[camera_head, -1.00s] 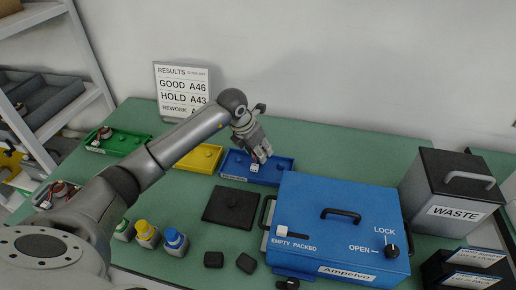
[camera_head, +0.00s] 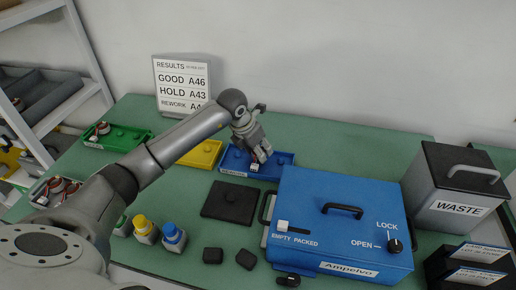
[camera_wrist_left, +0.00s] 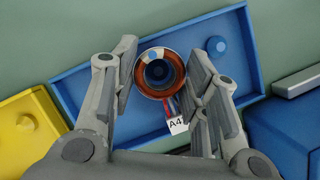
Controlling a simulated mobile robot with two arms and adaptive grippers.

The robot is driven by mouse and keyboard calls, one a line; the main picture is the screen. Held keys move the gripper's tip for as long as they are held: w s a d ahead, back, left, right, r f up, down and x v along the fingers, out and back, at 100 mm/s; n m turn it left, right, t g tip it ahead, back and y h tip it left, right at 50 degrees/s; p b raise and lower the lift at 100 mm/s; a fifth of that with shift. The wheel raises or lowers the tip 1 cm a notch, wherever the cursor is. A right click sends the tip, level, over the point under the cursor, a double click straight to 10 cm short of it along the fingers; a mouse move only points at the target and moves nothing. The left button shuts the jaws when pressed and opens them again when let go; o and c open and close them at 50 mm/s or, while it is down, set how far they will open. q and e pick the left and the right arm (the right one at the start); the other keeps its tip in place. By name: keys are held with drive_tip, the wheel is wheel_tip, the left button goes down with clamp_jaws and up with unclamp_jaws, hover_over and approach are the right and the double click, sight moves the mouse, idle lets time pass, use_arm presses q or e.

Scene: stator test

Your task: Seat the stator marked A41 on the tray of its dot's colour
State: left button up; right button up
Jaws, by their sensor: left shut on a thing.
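Blue shows through the ring's bore, over the blue tray (camera_wrist_left: 85,88); I cannot tell whether the ring rests down around a peg. A free blue peg (camera_wrist_left: 216,45) stands beside it. My right gripper is not in view.
The yellow tray (camera_head: 205,152) and green tray (camera_head: 125,140), holding a stator (camera_head: 102,128), lie to the left. A blue Ampelvo box (camera_head: 340,225), black plate (camera_head: 230,201) and several bottles (camera_head: 145,229) stand nearer. A results sign (camera_head: 182,85) and waste bin (camera_head: 457,188) flank the table.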

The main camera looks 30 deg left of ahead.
use_arm(q)
drive_tip(key=shift+f+b, duration=0.25)
drive_tip(key=shift+b, duration=0.05)
idle(0.4)
drive_tip(key=o, duration=0.9)
drive_tip(key=shift+r, duration=0.15)
drive_tip(key=shift+r+p, duration=1.6)
drive_tip(key=shift+r, duration=0.8)
drive_tip(key=shift+o, duration=0.3)
